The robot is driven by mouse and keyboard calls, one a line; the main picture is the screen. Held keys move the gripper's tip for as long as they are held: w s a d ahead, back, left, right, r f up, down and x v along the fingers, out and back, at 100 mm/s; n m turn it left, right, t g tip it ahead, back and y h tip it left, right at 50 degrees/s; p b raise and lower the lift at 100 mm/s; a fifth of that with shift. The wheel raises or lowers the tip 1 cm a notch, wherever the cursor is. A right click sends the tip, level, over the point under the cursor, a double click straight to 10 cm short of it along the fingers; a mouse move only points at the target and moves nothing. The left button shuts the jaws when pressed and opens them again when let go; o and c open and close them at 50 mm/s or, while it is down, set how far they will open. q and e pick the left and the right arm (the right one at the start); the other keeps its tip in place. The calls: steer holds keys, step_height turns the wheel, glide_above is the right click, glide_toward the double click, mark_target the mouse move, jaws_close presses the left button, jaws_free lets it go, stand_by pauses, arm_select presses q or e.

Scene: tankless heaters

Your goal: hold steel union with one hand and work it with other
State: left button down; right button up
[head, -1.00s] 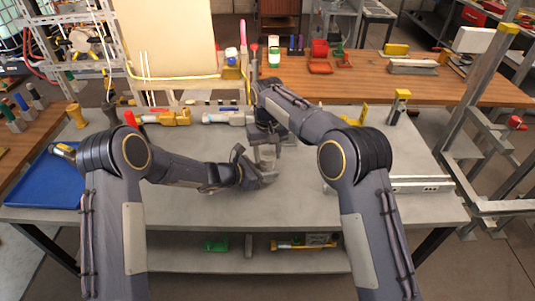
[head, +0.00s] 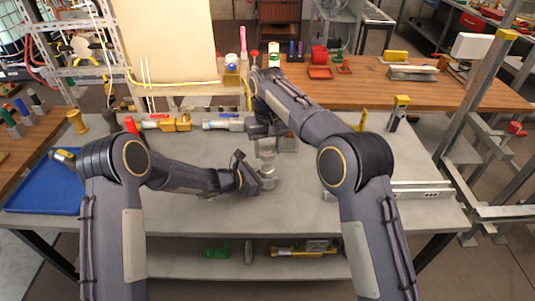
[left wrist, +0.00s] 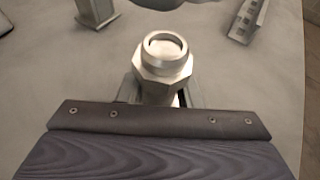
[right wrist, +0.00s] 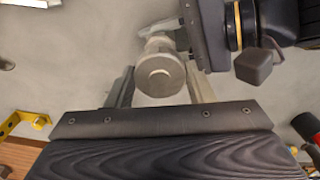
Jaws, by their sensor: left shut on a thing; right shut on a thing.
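The steel union (head: 268,168) is a silver fitting held upright between my two hands over the middle of the grey bench. My left gripper (head: 257,180) is shut on its lower part from the left. In the left wrist view the union (left wrist: 163,65) shows a hex nut and a round open end between the jaws. My right gripper (head: 270,143) is shut on its upper part from above. In the right wrist view the union's round end (right wrist: 160,78) sits between the two fingers, and my left gripper (right wrist: 195,38) is beside it. The jaws partly hide the fitting.
A blue tray (head: 40,190) lies at the bench's left end. Yellow (head: 178,124) and grey-blue (head: 225,124) tools lie along the back. A metal rail (head: 415,190) lies at the right, and a yellow-topped stand (head: 399,112) is behind it. The front bench is clear.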

stand_by(0.3)
arm_select(q)
steer(key=c, duration=0.9)
jaws_free()
steer(key=shift+c, duration=0.2)
